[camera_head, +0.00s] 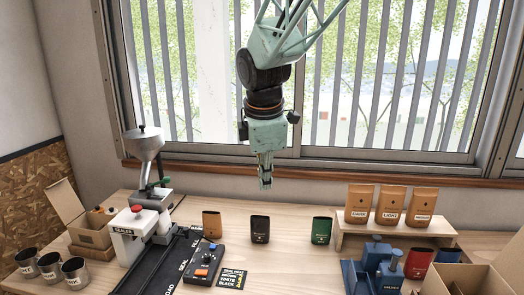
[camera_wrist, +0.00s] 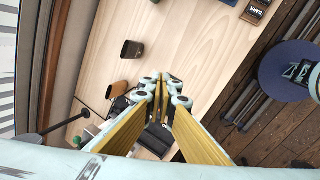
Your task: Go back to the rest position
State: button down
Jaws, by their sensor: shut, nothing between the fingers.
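My gripper (camera_head: 265,186) hangs above the back part of the wooden table in the head view, fingers pointing down. Its fingers are together with nothing between them. In the wrist view my gripper (camera_wrist: 165,82) also shows with its fingertips close together, above the table. It is apart from the table and from the bags below it. A black bag (camera_head: 260,229) stands below it, with a brown bag (camera_head: 212,224) to the left and a green bag (camera_head: 321,230) to the right.
A sealer (camera_head: 128,236) and a funnel-topped machine (camera_head: 145,147) stand at the left, with metal cups (camera_head: 75,273) and an open box (camera_head: 88,233). A wooden shelf (camera_head: 390,229) bears labelled bags at the right, behind a blue device (camera_head: 375,272). The window (camera_head: 330,115) is behind the table.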

jog(key=s+d+r+m+b, duration=0.1)
jog(key=s+d+r+m, duration=0.1)
jog(key=s+d+m, duration=0.6)
jog(key=s+d+r+m+b, duration=0.15)
jog(key=s+d, duration=0.45)
jog(key=s, duration=0.7)
jog(key=s+d+f+m, duration=0.1)
jog(key=s+d+m, duration=0.1)
jog(key=s, duration=0.5)
jog(key=s+d+f+m, duration=0.2)
jog(key=s+m, duration=0.3)
jog(key=s, duration=0.2)
jog(key=s+d+f+m+b, duration=0.1)
jog(key=s+d+m, duration=0.1)
jog(key=s, duration=0.5)
jog(key=shift+s+f+m, duration=0.25)
jog(key=shift+f+m, duration=0.15)
jog(key=shift+m, duration=0.45)
jog(key=shift+f, duration=0.15)
notch_tip(320, 180, down, 8)
jog(key=b, duration=0.8)
jog(key=shift+r, duration=0.2)
